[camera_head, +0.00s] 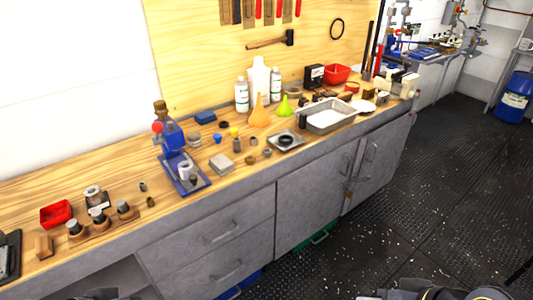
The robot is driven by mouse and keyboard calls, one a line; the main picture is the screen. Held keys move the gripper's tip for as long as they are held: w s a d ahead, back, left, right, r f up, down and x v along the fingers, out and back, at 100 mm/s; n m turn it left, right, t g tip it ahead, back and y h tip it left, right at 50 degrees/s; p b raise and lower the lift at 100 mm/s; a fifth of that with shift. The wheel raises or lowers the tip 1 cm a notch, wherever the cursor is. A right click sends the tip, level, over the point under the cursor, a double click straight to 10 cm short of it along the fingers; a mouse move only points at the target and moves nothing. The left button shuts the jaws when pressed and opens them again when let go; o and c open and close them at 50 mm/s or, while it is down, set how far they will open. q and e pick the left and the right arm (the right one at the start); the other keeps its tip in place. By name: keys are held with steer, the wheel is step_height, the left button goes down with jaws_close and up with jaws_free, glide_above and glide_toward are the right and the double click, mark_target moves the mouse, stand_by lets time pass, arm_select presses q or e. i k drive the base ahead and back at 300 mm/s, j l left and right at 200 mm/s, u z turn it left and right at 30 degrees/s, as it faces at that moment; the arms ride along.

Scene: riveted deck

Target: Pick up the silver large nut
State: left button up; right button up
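Several small grey metal pieces (267,153) lie on the wooden workbench (110,165), around its middle, in front of the funnels. Two more small dark pieces (142,187) lie farther left. They are too small to tell which one is the silver large nut. Parts of my arms show at the bottom edge, at the left and at the right, well below and apart from the bench top. I cannot make out the fingertips of either gripper.
A blue press-like tool (172,140) stands on the bench near its front edge. A metal tray (328,117), a red tray (57,213), white bottles (258,78) and an orange funnel (259,113) are also there. Grey cabinets (205,235) front the bench.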

mark_target(266, 152)
steer(key=u, duration=0.35)
steer(key=i+l+u, duration=0.15)
steer(key=u, duration=0.5)
steer(key=i+l+u, duration=0.15)
steer(key=l, duration=0.2)
steer(key=i+l+u, duration=0.15)
steer(key=l, duration=0.2)
steer(key=i+l+u, duration=0.15)
steer(key=l, duration=0.2)
steer(key=l+u, duration=0.15)
steer(key=l, duration=0.25)
steer(key=i+l, duration=0.15)
steer(key=l, duration=0.2)
